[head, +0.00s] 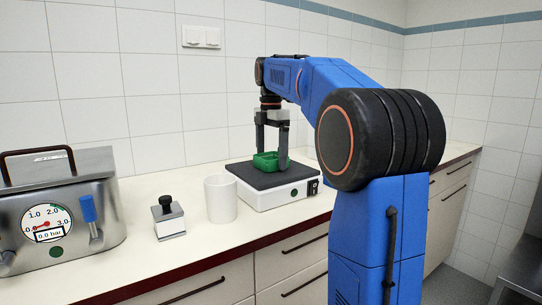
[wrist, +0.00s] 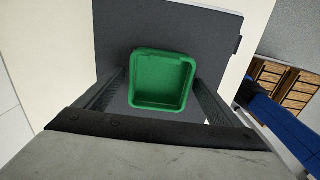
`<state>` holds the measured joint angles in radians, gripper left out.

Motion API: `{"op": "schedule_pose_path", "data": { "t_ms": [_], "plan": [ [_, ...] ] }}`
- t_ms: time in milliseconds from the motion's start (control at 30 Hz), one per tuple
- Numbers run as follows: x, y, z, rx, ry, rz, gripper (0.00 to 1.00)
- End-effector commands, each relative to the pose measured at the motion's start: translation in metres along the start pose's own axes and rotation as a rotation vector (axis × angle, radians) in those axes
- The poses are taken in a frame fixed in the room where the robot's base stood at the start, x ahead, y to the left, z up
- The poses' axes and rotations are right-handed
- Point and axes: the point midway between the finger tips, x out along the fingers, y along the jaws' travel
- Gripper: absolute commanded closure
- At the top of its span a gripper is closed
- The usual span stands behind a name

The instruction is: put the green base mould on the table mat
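The green base mould (head: 266,162) is a small open square tray. It is at the dark top plate (head: 254,180) of a white bench device; whether it rests on the plate or hangs just above it, I cannot tell. My gripper (head: 271,155) points down from above, its fingers on either side of the mould. In the wrist view the mould (wrist: 162,80) sits between the fingertips (wrist: 162,76), which appear to touch its side walls. The mould looks empty. I see no separate table mat that I can make out.
Left of the white device (head: 270,199) stand a white cup (head: 220,199), a small metal block with a black knob (head: 169,222), and a steel box with a dial (head: 60,205). Tiled wall runs behind. Counter is free between these items and along the front edge.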

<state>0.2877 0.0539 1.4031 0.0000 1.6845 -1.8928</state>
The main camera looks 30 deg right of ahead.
Motion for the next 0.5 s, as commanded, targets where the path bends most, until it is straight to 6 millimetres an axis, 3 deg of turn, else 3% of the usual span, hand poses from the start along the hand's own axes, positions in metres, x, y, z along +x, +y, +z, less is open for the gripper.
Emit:
{"op": "schedule_pose_path", "data": {
  "t_ms": [267, 500],
  "plan": [
    [-0.008, 0.001, 0.0, 0.0, -0.001, 0.002, 0.11],
    [-0.047, 0.001, 0.0, 0.0, -0.001, 0.003, 0.11]
  ]
}}
